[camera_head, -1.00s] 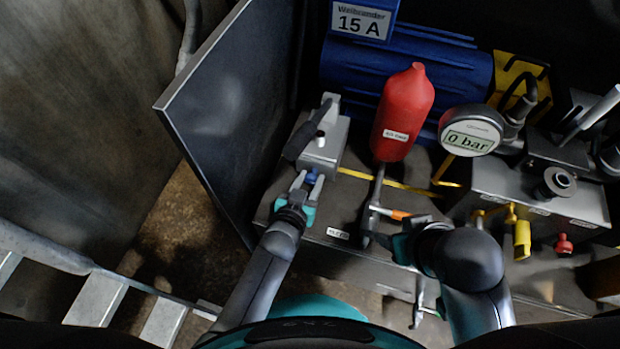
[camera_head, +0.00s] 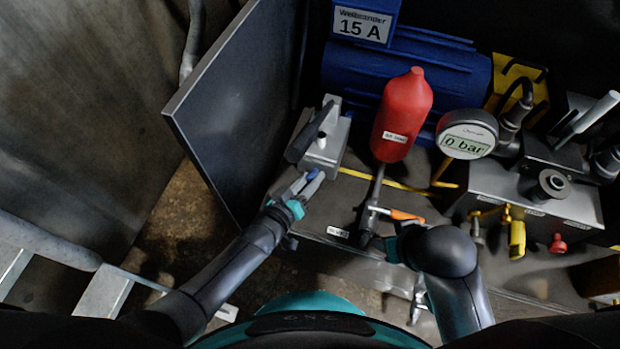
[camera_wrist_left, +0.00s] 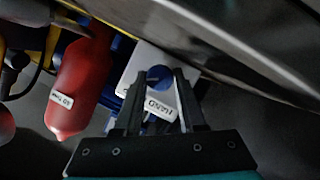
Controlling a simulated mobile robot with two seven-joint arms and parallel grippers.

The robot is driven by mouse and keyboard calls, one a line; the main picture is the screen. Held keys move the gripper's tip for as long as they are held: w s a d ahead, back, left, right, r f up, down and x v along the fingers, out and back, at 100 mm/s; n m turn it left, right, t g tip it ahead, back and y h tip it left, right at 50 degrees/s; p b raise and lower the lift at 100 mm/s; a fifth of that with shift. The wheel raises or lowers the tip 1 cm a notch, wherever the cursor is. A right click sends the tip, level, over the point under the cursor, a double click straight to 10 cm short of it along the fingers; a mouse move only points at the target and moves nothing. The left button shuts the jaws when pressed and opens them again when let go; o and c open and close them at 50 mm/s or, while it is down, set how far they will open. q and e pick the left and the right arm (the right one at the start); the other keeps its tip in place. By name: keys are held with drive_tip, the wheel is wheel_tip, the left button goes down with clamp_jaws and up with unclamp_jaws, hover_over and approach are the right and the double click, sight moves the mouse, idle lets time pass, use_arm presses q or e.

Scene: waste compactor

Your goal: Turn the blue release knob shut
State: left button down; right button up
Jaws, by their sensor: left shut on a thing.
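The blue release knob (camera_head: 312,174) sits at the front of a grey metal block (camera_head: 325,150) left of the red cylinder. My left gripper (camera_head: 306,182) is shut on the knob, with its fingers coming in from the lower left. In the left wrist view the round blue knob (camera_wrist_left: 159,76) shows between the two dark fingertips (camera_wrist_left: 157,85), in front of a pale block with a "HAND" label. My right gripper (camera_head: 388,243) is beside a dark upright lever below the red cylinder. Its fingers are mostly hidden by its own wrist.
A red cylinder (camera_head: 402,115) and a gauge reading 0 bar (camera_head: 468,134) stand right of the knob. A dark panel (camera_head: 235,110) rises close on the left. A dark handle (camera_head: 304,142) lies along the block. A yellow part (camera_head: 517,239) and a red knob (camera_head: 558,243) are farther right.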

drive_tip(key=shift+r, duration=0.2)
idle(0.4)
use_arm(q)
drive_tip(key=c, duration=0.6)
unclamp_jaws()
drive_tip(key=shift+o, duration=0.2)
